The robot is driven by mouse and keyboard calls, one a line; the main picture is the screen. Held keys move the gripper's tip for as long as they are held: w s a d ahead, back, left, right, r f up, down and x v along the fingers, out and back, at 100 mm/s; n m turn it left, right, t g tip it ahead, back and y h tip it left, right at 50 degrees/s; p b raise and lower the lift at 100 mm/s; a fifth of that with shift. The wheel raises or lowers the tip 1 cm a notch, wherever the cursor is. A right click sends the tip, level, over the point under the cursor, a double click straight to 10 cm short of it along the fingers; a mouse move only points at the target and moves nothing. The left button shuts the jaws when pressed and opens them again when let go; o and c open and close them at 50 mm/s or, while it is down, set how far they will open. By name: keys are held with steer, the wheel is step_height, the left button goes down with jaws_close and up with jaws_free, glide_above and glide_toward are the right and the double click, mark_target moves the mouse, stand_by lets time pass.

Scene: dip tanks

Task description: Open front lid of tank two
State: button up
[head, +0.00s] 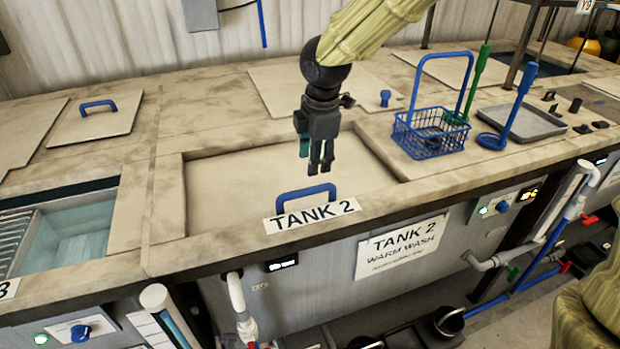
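The front lid of tank two (235,185) is a flat beige panel set in a recess of the counter, and it looks closed. It has a blue bar handle (305,192) near its front edge, just behind a white "TANK 2" label (312,216). My gripper (320,170) points down over the lid, a little above and behind the handle in the picture. It looks apart from the handle and holds nothing that I can see. Its dark fingertips appear close together from this angle, so the gap between them is unclear.
A blue wire basket (430,134) with a tall handle stands right of the lid, beside a grey tray (522,121). A back lid with a blue knob (385,97) lies behind my gripper. An open water tank (70,235) is at left. Pipes run below the counter.

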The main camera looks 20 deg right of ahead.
mark_target(313, 188)
steer(key=shift+w+d+f+p, duration=0.1)
steer(key=shift+w+f+p, duration=0.25)
steer(key=shift+f, duration=1.3)
steer(key=shift+w+f+p, duration=0.2)
steer(key=shift+f+p, duration=0.2)
steer(key=shift+f, duration=1.25)
steer(key=shift+w+d+f+p, duration=0.1)
steer(key=shift+w+f+p, duration=0.25)
steer(key=shift+f, duration=1.3)
steer(key=shift+s, duration=0.1)
jaws_close()
